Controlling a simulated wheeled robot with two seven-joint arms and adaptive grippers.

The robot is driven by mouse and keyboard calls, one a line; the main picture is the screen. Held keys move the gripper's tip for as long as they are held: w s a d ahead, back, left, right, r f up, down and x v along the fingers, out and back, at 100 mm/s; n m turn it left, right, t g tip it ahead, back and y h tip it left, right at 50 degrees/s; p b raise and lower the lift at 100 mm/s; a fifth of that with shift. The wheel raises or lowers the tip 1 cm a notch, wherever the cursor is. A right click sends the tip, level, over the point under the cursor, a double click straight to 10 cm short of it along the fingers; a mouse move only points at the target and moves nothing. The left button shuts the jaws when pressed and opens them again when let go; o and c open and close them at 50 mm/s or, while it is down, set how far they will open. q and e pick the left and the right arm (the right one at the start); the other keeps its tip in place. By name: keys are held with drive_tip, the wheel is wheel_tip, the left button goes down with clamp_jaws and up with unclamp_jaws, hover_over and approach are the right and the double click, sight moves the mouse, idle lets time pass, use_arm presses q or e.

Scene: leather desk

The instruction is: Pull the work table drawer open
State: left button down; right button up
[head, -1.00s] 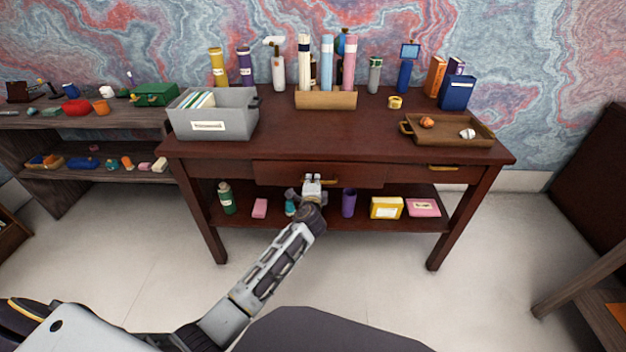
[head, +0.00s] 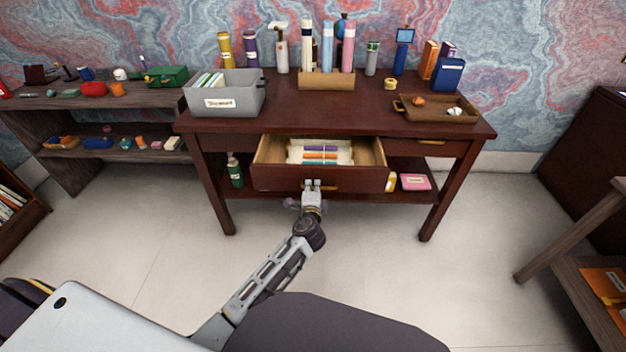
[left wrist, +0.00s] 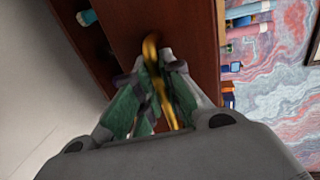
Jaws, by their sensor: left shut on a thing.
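The work table (head: 290,109) is dark reddish-brown wood. Its middle drawer (head: 275,180) is pulled well out, and a tray of pale items with coloured bands shows inside. My left gripper (head: 312,184) is at the drawer front, shut on the gold handle (head: 331,188). The left wrist view shows the fingers (left wrist: 157,85) closed around the curved gold handle (left wrist: 151,48) against the drawer front (left wrist: 190,35). The fingers hide part of the handle. My right gripper is not in view.
On the tabletop stand a grey bin (head: 225,97), a wooden holder (head: 327,80) with several tubes, and a brown tray (head: 437,110). The lower shelf holds a green bottle (head: 235,172) and a pink box (head: 415,182). The floor in front is clear.

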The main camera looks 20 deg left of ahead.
use_arm(q)
drive_tip(key=f+v, duration=0.1)
drive_tip(key=v, duration=0.5)
drive_tip(key=shift+s+p, duration=0.3)
drive_tip(key=shift+p, duration=0.05)
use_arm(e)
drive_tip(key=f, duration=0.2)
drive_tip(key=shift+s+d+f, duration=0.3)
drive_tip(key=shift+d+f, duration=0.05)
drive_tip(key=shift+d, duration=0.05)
use_arm(q)
drive_tip(key=shift+d+f, duration=0.1)
drive_tip(key=shift+f, duration=0.1)
drive_tip(key=c, duration=1.5)
unclamp_jaws()
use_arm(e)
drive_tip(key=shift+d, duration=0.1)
use_arm(q)
drive_tip(key=shift+r, duration=0.15)
